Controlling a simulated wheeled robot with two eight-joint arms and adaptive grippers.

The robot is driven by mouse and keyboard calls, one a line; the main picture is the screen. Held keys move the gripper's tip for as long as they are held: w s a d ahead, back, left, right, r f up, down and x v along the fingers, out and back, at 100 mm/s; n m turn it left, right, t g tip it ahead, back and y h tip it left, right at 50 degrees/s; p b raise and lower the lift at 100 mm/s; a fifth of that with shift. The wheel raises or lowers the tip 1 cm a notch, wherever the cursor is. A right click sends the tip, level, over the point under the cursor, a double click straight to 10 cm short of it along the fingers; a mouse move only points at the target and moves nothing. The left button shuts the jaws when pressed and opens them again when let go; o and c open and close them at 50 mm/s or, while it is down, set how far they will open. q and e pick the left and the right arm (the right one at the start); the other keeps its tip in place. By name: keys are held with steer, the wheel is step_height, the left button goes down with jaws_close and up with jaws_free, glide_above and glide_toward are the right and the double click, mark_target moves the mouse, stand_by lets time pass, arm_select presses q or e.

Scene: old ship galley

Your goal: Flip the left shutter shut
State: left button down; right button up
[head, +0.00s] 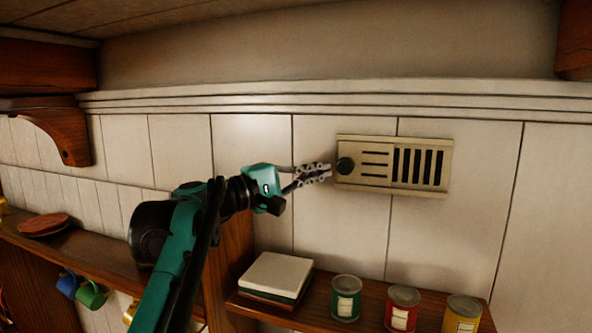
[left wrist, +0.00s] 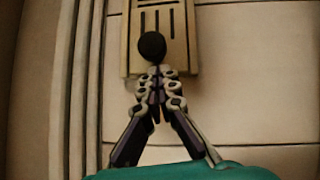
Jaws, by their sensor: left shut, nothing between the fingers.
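One beige vent (head: 393,139) is set on the white plank wall. Its shutter plate (head: 376,171) with short horizontal slots sits at the left end and carries a round black knob (head: 345,165). The dark vertical slots (head: 420,166) on the right half are uncovered. My left gripper (head: 326,171) is shut and empty, its fingertips just left of the knob. In the left wrist view the fingertips (left wrist: 157,72) sit right below the knob (left wrist: 151,46); I cannot tell whether they touch. My right gripper is not in view.
Below the vent, a shelf holds a stack of square slabs (head: 276,272), a green can (head: 346,297), a red can (head: 402,307) and a yellow can (head: 461,314). A ledge (head: 330,98) runs above the vent. The wall to the right is bare.

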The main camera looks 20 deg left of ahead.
mark_target(363, 166)
arm_select(q)
steer(key=d, duration=1.1)
steer(key=shift+s+d+r, duration=0.15)
steer(key=shift+s+d, duration=0.15)
steer(key=shift+d, duration=0.1)
